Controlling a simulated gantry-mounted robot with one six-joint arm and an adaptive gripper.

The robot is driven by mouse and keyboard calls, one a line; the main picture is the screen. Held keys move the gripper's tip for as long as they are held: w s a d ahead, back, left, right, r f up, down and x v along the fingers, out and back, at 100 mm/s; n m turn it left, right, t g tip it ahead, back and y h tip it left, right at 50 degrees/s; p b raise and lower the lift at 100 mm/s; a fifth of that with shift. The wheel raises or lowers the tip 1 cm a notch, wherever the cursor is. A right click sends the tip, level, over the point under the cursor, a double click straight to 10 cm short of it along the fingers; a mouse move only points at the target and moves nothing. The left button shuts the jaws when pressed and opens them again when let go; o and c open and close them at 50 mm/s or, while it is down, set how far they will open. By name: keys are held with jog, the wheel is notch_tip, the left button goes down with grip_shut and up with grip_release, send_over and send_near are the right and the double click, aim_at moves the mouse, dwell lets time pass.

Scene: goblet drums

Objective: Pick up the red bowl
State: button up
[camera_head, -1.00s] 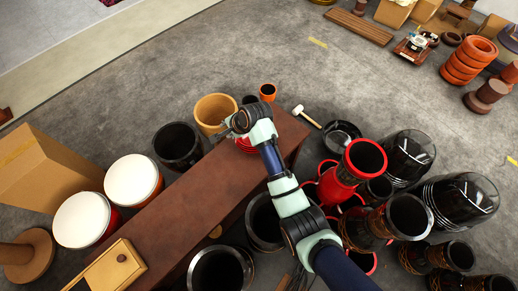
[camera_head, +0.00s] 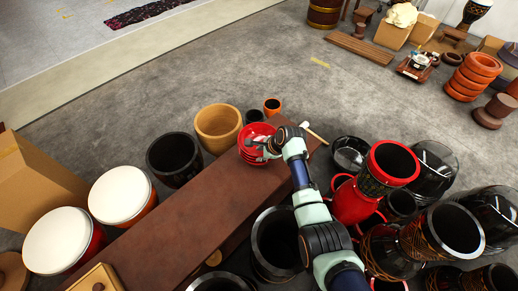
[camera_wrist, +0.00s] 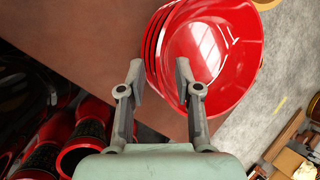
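Glossy red bowls (camera_head: 254,131) sit nested in a stack near the far end of the brown bench; the top red bowl (camera_wrist: 225,60) fills the upper right of the wrist view, its inside facing me, with several rims at its left. My gripper (camera_wrist: 160,65) is open. Its left finger is outside the stacked rims and its right finger overlaps the inside of the top bowl. Whether either finger touches cannot be told. In the head view my gripper (camera_head: 262,146) is at the near right side of the stack and partly covers it.
The brown bench (camera_head: 180,215) is bare along its middle, with a small wooden box (camera_head: 98,279) at its near end. A tan wooden drum (camera_head: 218,125) and a black drum (camera_head: 174,155) stand left of it. A red goblet drum (camera_head: 355,203) and black drums crowd the right.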

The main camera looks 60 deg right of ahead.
jog(key=shift+b+x, duration=0.4)
jog(key=shift+x, duration=0.75)
jog(key=shift+r, duration=0.15)
grip_shut()
